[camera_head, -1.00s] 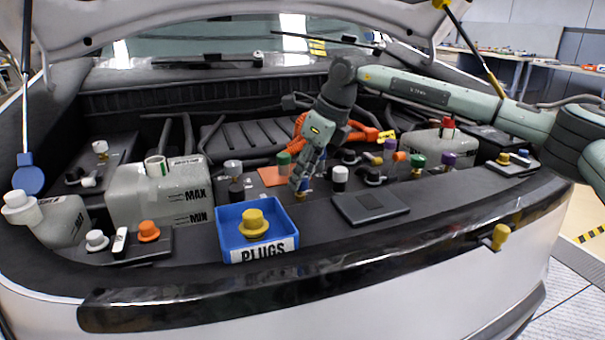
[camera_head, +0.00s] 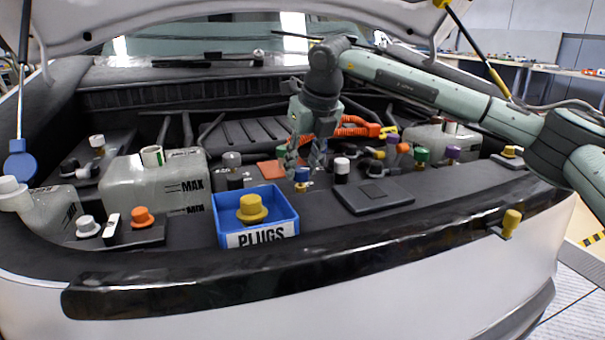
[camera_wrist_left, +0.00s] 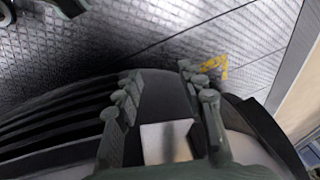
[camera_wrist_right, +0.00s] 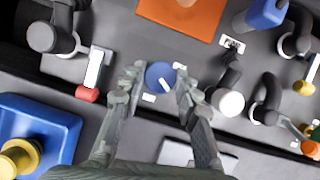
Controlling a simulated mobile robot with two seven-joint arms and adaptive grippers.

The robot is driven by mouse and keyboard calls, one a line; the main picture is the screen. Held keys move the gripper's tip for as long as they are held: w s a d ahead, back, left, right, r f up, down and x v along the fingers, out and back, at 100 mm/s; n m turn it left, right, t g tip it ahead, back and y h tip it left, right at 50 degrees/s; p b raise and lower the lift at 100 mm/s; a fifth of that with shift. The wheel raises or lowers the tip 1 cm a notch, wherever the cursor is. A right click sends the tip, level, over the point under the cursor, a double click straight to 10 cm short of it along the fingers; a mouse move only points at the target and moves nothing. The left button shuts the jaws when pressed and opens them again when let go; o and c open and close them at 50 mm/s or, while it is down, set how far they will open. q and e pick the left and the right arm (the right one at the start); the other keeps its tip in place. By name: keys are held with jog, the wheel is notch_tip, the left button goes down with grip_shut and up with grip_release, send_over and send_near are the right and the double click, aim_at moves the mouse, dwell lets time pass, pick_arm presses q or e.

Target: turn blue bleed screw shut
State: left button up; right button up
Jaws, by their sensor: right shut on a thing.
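The blue bleed screw (camera_head: 302,174) stands on the dark panel right of the blue PLUGS tray. In the right wrist view the blue screw (camera_wrist_right: 158,73) is a round blue cap with a white line on it. My right gripper (camera_head: 305,163) points down over it. In its wrist view my right gripper (camera_wrist_right: 160,80) has its two fingers on either side of the cap, shut on it. My left gripper (camera_wrist_left: 160,88) is open and empty, its fingers wide apart, away from the screw and out of the head view.
The blue PLUGS tray (camera_head: 228,221) with a yellow plug stands left of the screw. A black-and-white capped post (camera_head: 341,170) stands close on its right. An orange plate (camera_wrist_right: 190,12) lies beyond it. A flat dark cover (camera_head: 372,197) lies in front on the right.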

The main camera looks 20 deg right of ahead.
jog(key=m+h+b, duration=0.1)
jog(key=m, duration=0.2)
jog(key=m+h+b, duration=0.1)
jog(key=m, duration=0.1)
jog(key=shift+a+f+m+b, duration=0.1)
jog(key=shift+a+m+b, duration=0.1)
jog(key=shift+m+b, duration=0.2)
jog(key=shift+m+h, duration=0.4)
jog(key=shift+m, duration=0.4)
jog(key=shift+m+g, duration=0.3)
jog(key=shift+m, duration=0.1)
pick_arm(q)
notch_tip(320, 180, up, 9)
jog(key=d+t, duration=0.1)
jog(key=t, duration=0.1)
jog(key=shift+w+d+b, duration=0.3)
jog(key=shift+d+b, duration=0.05)
jog(key=shift+b, duration=0.1)
pick_arm(e)
jog(key=shift+m+g+h, duration=0.3)
jog(key=shift+m+h, duration=0.3)
jog(key=shift+m, duration=0.8)
jog(key=shift+w, duration=0.1)
jog(key=o, duration=1.2)
jog(key=shift+c, duration=0.2)
jog(key=shift+a, duration=0.1)
jog(key=v, duration=1.2)
